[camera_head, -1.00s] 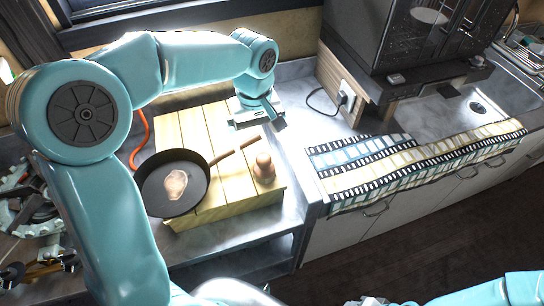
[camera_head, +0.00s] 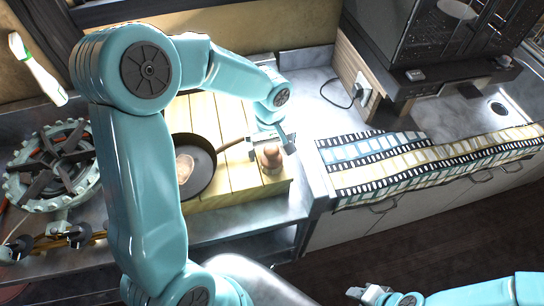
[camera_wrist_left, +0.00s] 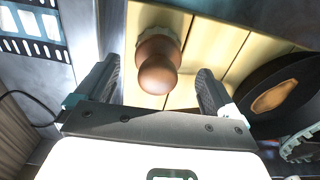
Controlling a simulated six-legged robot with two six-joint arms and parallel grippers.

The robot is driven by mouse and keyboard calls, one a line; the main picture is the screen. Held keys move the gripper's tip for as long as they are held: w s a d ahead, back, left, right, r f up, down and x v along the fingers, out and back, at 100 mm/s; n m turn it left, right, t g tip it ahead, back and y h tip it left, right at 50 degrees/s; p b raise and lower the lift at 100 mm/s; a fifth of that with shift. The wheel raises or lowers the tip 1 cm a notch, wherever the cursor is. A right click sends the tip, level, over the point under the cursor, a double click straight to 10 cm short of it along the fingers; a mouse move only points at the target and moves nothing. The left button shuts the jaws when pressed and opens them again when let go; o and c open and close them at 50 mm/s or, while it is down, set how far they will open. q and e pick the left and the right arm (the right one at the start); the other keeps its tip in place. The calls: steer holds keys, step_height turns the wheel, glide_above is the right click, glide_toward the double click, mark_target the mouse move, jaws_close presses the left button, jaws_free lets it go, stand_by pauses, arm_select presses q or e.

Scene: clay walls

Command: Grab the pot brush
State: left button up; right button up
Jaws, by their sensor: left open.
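The pot brush (camera_head: 271,160), a small brown wooden knob on a paler base, stands on the right end of the slatted wooden board (camera_head: 236,190). My left gripper (camera_head: 268,137) is just above and behind it, and its jaws partly cover the brush's top. In the left wrist view the brush (camera_wrist_left: 157,64) shows between the two spread fingers of the left gripper (camera_wrist_left: 157,75), with a gap on each side. My right gripper (camera_head: 377,296) shows only in part at the bottom edge of the head view.
A dark frying pan (camera_head: 205,184) with food in it lies left of the brush, its handle reaching toward the gripper. A film-strip patterned cloth (camera_head: 400,165) covers the counter at right. A dark oven (camera_head: 425,45) stands behind it. A toothed wheel (camera_head: 50,165) is at left.

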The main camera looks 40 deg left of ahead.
mark_target(271, 157)
arm_select(q)
step_height(271, 157, down, 5)
steer(key=shift+w+r+p, duration=0.1)
steer(key=shift+w+p, duration=0.05)
steer(key=shift+p, duration=0.25)
steer(key=c, duration=1.1)
steer(key=shift+c, duration=0.4)
steer(key=shift+r, duration=0.1)
